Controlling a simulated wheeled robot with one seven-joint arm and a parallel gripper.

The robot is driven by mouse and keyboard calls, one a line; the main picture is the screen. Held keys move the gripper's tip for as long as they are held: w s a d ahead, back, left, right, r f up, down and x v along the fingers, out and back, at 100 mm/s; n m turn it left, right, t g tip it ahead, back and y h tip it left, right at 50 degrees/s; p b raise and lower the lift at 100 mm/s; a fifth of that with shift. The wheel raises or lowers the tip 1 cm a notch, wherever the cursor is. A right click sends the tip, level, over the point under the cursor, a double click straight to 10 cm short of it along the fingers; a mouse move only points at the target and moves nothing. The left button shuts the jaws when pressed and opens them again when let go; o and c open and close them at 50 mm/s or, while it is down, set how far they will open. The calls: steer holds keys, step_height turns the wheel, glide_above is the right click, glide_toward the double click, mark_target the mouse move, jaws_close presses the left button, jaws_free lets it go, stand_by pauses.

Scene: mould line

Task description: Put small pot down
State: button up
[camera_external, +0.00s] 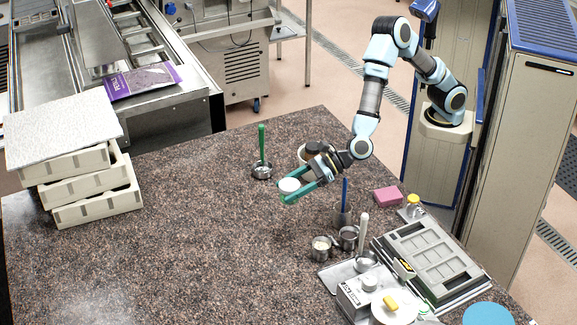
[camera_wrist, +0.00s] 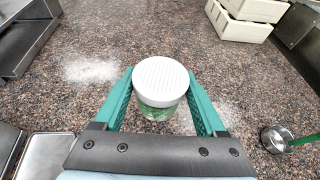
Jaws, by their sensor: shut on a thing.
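The small pot (camera_wrist: 160,82) has a ribbed white lid and a green-and-white body. It sits between the green fingers of my gripper (camera_wrist: 160,106) in the wrist view, with the fingers shut on its sides. In the external view the small pot (camera_external: 290,185) is held upright by my gripper (camera_external: 298,191), over the middle of the speckled stone counter (camera_external: 180,250). I cannot tell whether its base touches the counter.
A steel cup with a green handle (camera_external: 262,170) stands left of my gripper. Several small metal pots (camera_external: 321,249), a scale (camera_external: 358,297) and a mould tray (camera_external: 432,255) are at the front right. Stacked white crates (camera_external: 85,190) stand at the left. The counter's left middle is clear.

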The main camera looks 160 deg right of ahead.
steer(key=s+d+f+m+g+h+b, duration=0.1)
steer(key=s+d+f+m+g+b, duration=0.1)
steer(key=d+b, duration=0.4)
steer(key=s+d+f+m+g+h+b, duration=0.2)
steer(key=s+d+m+g+b, duration=0.1)
steer(key=d, duration=1.1)
steer(key=s+g+b, duration=0.1)
steer(key=s+b, duration=0.1)
steer(key=b, duration=0.1)
steer(key=shift+d+f+m, duration=0.15)
steer(key=shift+f+m, duration=0.1)
steer(key=shift+m, duration=0.15)
step_height(320, 180, down, 9)
steer(key=shift+s+d+f+p, duration=0.1)
steer(key=shift+f+p, duration=0.1)
steer(key=shift+p, duration=0.4)
steer(key=o, duration=1.4)
steer(key=shift+o, duration=0.2)
steer(key=b+v, duration=0.2)
steer(key=v, duration=0.5)
steer(key=shift+a+r, duration=0.1)
steer(key=shift+a, duration=0.15)
